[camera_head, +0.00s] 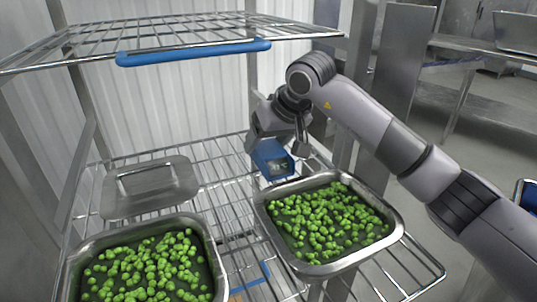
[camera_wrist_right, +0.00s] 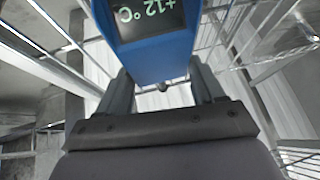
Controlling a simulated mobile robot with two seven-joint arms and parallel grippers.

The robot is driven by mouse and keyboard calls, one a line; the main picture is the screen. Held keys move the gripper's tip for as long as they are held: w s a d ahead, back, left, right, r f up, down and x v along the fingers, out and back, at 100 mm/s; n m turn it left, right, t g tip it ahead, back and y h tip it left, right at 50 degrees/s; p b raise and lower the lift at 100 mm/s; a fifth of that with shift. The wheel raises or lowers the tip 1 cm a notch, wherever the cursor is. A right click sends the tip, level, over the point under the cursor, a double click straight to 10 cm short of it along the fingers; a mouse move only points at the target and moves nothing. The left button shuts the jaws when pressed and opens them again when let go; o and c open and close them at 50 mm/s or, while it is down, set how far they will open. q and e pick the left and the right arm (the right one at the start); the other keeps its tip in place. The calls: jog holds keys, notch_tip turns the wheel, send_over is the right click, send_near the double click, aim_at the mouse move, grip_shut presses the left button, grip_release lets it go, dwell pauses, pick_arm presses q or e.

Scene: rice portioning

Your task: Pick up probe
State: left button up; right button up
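The probe (camera_head: 272,158) is a blue handheld device with a small display, just behind the right tray of green vegetables in the head view. In the right wrist view the probe (camera_wrist_right: 155,50) fills the top middle, and its display reads +12 °C upside down. My right gripper (camera_head: 275,135) reaches it from above. In the wrist view my right gripper's fingers (camera_wrist_right: 160,88) lie along both sides of the probe's narrower end, and they look closed on it. The probe's tip is hidden. My left gripper is not in view.
A metal tray of green sprouts (camera_head: 328,222) is at the right of the wire shelf (camera_head: 222,165). Another sprout tray (camera_head: 80,262) is front left, and a metal lid (camera_head: 150,188) lies behind it. An upper wire shelf with a blue bar (camera_head: 195,52) hangs above.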

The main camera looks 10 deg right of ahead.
jog(key=c, duration=0.5)
